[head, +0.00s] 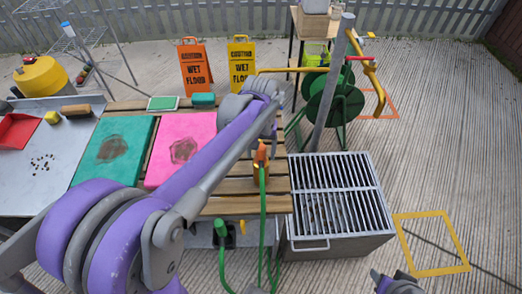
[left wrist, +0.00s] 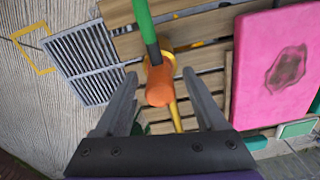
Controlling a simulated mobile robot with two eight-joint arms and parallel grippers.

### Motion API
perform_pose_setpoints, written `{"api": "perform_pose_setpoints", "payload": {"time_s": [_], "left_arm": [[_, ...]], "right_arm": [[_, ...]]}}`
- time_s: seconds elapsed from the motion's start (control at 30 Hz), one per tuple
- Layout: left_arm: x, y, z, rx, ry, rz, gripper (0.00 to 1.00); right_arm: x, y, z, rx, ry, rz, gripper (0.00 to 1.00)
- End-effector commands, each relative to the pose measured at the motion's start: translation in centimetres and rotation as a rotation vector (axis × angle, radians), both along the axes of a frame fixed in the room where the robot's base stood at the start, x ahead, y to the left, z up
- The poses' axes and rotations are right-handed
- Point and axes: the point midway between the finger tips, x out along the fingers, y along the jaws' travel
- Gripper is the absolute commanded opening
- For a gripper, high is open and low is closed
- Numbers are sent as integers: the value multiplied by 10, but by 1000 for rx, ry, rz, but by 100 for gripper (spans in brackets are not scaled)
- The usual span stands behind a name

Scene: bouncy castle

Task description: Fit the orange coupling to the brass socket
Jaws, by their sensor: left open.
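The orange coupling (head: 260,154) stands upright at the front edge of the slatted table, on a green hose (head: 262,215). A yellow-brown collar (head: 261,172) is around its lower part. In the left wrist view the coupling (left wrist: 159,88) lies between the two fingers of my left gripper (left wrist: 160,74), with gaps on both sides. My left gripper is open and empty; in the head view its fingers are mostly hidden by the wrist. A brass-coloured curved pipe (head: 373,82) with a red handle is on the grey post behind; I cannot tell its socket mouth clearly.
Pink (head: 182,148) and green (head: 113,150) mats lie on the table. A metal grate box (head: 340,243) stands right of it. A green hose reel (head: 333,107) stands by the post. Part of my right arm (head: 398,284) shows at the bottom. Ground at the right is open.

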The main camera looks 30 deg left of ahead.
Motion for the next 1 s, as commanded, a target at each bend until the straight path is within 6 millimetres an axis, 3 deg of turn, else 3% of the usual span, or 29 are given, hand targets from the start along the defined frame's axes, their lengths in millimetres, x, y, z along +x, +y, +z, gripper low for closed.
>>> {"api": "perform_pose_setpoints", "payload": {"time_s": [0.23,0.5,0.7,1.0], "left_arm": [[0,0,14,0,0,0,73],[0,0,69,0,0,0,73],[0,0,99,0,0,0,73],[0,0,109,0,0,0,73]], "right_arm": [[0,0,2,0,-1,0,50],[2,0,7,0,-3,0,50],[2,0,10,0,-5,0,50],[2,0,10,0,-5,0,50]]}}
